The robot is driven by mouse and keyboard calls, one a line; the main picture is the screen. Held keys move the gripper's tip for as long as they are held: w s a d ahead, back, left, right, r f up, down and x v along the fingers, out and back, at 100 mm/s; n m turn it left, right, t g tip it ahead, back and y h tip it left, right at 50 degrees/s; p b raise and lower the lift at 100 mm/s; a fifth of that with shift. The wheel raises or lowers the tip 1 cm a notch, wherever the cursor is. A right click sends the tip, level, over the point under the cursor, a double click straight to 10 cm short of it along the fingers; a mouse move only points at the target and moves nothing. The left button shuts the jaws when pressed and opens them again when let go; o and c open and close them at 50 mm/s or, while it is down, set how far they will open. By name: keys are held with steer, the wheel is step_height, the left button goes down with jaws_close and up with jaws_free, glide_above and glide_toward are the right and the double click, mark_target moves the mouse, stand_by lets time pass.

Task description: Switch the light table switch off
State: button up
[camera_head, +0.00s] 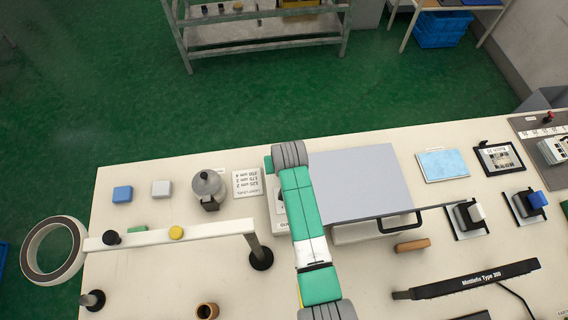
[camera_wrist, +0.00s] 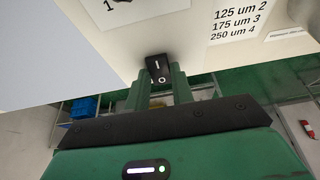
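The light table switch (camera_wrist: 158,68) is a black rocker marked I and O, seen in the wrist view at the edge of a white surface. Which side is pressed in is hard to tell. My gripper (camera_wrist: 163,84) has its two green fingers a small gap apart, right at the switch, with the O end showing between them. Whether they touch it is unclear. In the head view the light table seems to be the flat grey panel (camera_head: 355,185) right of my green and white arm. My arm hides the switch and fingertips there.
A printed thickness label (camera_head: 248,183) and a round metal device (camera_head: 207,186) lie left of my arm. A white bar on posts (camera_head: 170,234) stands front left.

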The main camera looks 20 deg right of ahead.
steer(key=shift+c, duration=1.2)
steer(key=shift+w+g, duration=0.25)
steer(key=shift+g, duration=0.55)
steer(key=g+b, duration=0.1)
steer(key=b, duration=0.1)
steer(key=g+y+b, duration=0.1)
steer(key=b, duration=0.1)
steer(key=shift+w+d+f, duration=0.15)
steer(key=shift+w+f, duration=0.2)
steer(key=shift+r+g+b, duration=0.2)
steer(key=shift+g+b, duration=0.4)
steer(key=shift+b, duration=0.1)
steer(key=shift+r, duration=0.15)
